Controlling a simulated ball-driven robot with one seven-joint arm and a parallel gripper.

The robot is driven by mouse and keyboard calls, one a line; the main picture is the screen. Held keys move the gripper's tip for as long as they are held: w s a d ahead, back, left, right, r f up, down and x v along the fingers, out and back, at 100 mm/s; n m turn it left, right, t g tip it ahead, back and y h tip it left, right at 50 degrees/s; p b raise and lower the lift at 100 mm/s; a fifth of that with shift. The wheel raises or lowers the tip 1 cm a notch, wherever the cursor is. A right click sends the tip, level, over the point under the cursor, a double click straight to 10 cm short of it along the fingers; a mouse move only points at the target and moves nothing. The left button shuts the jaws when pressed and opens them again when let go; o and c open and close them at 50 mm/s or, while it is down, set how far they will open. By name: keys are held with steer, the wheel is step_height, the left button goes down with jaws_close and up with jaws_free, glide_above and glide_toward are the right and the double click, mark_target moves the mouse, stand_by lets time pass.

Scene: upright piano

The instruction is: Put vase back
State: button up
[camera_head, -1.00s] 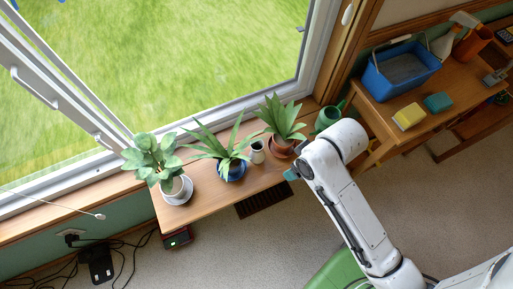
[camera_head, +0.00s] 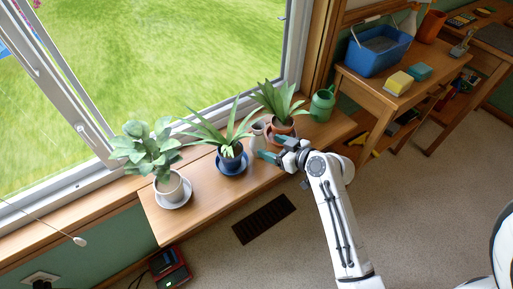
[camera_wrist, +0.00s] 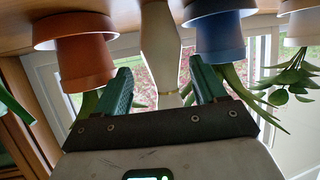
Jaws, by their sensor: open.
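A slim white vase (camera_head: 258,133) stands on the wooden window shelf (camera_head: 210,196), between the blue pot (camera_head: 231,160) and the terracotta pot (camera_head: 281,131). In the wrist view, which is upside down, the vase (camera_wrist: 160,48) shows a pale body and a narrow neck with a gold band. My gripper (camera_head: 272,150) is open at the shelf's front edge, beside the vase. In the wrist view its green fingers (camera_wrist: 162,88) appear on either side of the vase's neck. I cannot tell whether they reach around it or touch it.
A white potted plant (camera_head: 170,188) stands at the shelf's left end. A green watering can (camera_head: 322,104) stands at the right end. Leaves from the blue and terracotta pots reach close to the vase. A bench (camera_head: 372,90) with a blue bucket (camera_head: 380,58) is at right.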

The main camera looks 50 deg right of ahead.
mark_target(254, 140)
steer(key=x, duration=0.8)
steer(key=shift+w+a+f, duration=0.1)
steer(key=shift+w, duration=0.15)
steer(key=c, duration=1)
steer(key=shift+o, duration=0.2)
